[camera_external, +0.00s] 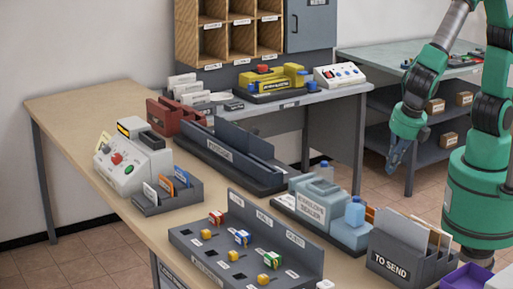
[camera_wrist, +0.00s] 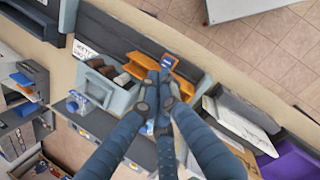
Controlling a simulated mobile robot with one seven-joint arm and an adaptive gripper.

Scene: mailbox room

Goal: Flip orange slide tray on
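The orange slide tray (camera_wrist: 182,84) shows in the wrist view beside the light blue envelope sealer (camera_wrist: 118,98), near the table edge. My gripper's fingers partly cover it. In the external view only a small orange patch (camera_external: 370,214) shows behind the blue bottle, and the rest is hidden. The envelope sealer (camera_external: 312,205) sits on the wooden table there. My gripper (camera_external: 396,160) hangs beyond the table's far edge, pointing down, with its fingers close together and nothing seen in them. In the wrist view its fingertips (camera_wrist: 164,78) overlap the tray; contact cannot be told.
A grey TO SEND box (camera_external: 402,260) with envelopes stands to the right of the sealer. A blue bottle (camera_external: 355,212) stands between them. A purple bin (camera_external: 466,277) lies at lower right. Open floor (camera_wrist: 270,50) lies beyond the table edge.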

